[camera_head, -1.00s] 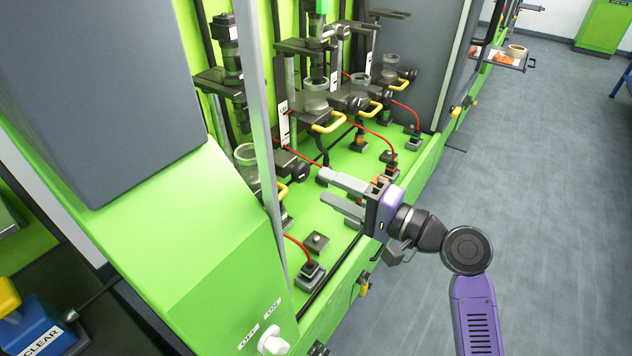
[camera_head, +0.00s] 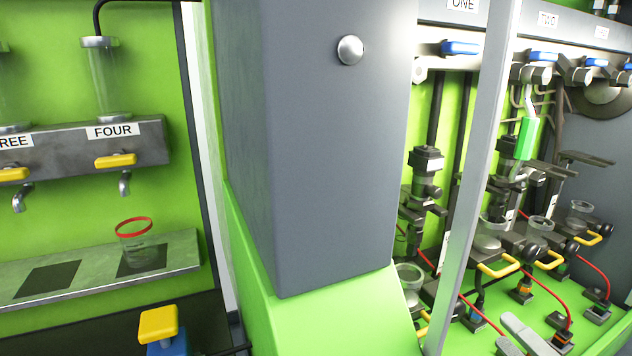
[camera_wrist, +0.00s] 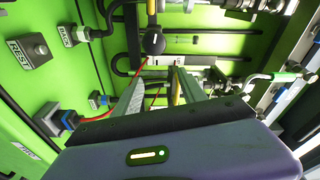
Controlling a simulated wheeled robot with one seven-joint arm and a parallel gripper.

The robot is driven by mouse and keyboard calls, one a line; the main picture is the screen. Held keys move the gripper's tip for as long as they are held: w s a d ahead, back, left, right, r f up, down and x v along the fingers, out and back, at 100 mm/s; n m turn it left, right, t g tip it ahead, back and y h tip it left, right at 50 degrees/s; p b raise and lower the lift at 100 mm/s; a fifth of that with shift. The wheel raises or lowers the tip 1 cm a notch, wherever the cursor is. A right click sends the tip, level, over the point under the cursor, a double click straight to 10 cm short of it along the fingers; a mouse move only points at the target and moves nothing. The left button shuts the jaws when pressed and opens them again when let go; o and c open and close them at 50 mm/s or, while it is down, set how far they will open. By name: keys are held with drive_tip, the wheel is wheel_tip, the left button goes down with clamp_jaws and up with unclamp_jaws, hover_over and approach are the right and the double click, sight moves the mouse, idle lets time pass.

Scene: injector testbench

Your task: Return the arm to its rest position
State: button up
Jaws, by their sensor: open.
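My gripper (camera_head: 526,338) shows only by its grey fingers at the bottom right edge of the head view, low inside the green testbench (camera_head: 330,318). In the wrist view its two fingers (camera_wrist: 165,92) stand apart with a gap between them, and nothing is held. A black round knob (camera_wrist: 153,42) and a red cable (camera_wrist: 124,79) lie beyond the fingers in the wrist view. The rest of my arm is out of the head view.
A grey upright post (camera_head: 472,190) and a large grey cabinet (camera_head: 330,150) stand left of the gripper. Injector stations with yellow handles (camera_head: 499,270) and red cables (camera_head: 590,270) fill the bench. A red-rimmed beaker (camera_head: 136,246) stands under the FOUR tap at left.

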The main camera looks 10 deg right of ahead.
drive_tip(key=s+f+n+g+h, duration=0.1)
drive_tip(key=s+f+n+h, duration=0.2)
drive_tip(key=s+f+h, duration=0.45)
drive_tip(key=s+a+n+y, duration=0.1)
drive_tip(key=s+a+n, duration=0.2)
drive_tip(key=s+a, duration=0.2)
drive_tip(key=s+a+f+n+g+y, duration=0.1)
drive_tip(key=s+a, duration=0.4)
drive_tip(key=s, duration=0.6)
drive_tip(key=s+a+f+n+g+y, duration=0.1)
drive_tip(key=s+a+n+y, duration=0.1)
drive_tip(key=s+a+n, duration=0.3)
drive_tip(key=s+n+p, duration=0.1)
drive_tip(key=s, duration=0.1)
drive_tip(key=shift+s+f, duration=0.15)
drive_tip(key=shift+s, duration=0.25)
